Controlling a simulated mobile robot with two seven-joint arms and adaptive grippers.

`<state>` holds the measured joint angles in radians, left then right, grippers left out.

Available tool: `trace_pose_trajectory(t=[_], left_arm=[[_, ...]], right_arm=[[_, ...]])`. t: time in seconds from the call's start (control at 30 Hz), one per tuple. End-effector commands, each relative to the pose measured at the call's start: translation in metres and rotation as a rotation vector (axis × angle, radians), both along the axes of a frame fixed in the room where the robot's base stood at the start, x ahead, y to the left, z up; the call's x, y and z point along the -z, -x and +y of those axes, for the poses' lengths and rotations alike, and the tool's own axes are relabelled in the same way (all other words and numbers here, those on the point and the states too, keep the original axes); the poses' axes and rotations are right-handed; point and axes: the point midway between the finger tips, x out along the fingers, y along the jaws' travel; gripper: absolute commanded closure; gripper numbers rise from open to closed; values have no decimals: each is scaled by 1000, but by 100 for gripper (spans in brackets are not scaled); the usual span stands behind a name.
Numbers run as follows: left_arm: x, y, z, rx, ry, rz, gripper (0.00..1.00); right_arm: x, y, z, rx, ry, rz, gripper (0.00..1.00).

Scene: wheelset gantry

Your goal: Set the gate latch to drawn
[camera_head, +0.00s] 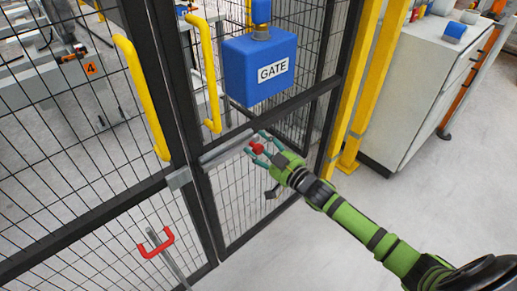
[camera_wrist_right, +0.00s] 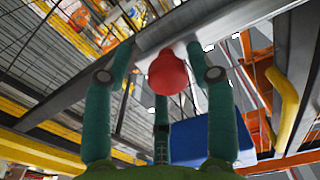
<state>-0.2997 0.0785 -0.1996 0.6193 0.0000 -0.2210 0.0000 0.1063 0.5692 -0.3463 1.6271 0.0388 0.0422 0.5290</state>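The gate latch is a grey sliding bar (camera_head: 226,147) across the gate frame with a round red knob (camera_head: 257,149) near its right end. Its left end points toward a grey bracket (camera_head: 179,179) on the neighbouring dark post; I cannot tell whether the bar enters it. My right gripper (camera_head: 256,145) is at the knob, with its teal fingers on either side. In the right wrist view the red knob (camera_wrist_right: 168,73) sits between the open fingers, with a visible gap on the left. The grey bar (camera_wrist_right: 205,28) runs behind it. My left gripper is not in view.
A blue box labelled GATE (camera_head: 262,68) hangs on the mesh just above my right gripper. Yellow handles (camera_head: 143,95) stand on the gate frames. A red-handled rod (camera_head: 157,243) is at lower left. A grey cabinet (camera_head: 418,95) stands right; the floor before it is clear.

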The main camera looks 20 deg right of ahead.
Motion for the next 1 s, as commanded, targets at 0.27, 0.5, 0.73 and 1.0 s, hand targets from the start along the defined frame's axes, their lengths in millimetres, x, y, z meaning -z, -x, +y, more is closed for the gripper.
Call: trace_pose_trajectory(t=[0.27,0.5,0.73,1.0], left_arm=[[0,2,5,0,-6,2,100],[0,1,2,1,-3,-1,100],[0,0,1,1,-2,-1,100],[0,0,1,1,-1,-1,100]], right_arm=[[2,3,1,-4,-1,3,43],[3,33,-9,-4,0,5,43],[3,75,-25,-3,-1,6,43],[2,107,-38,-1,-1,3,43]])
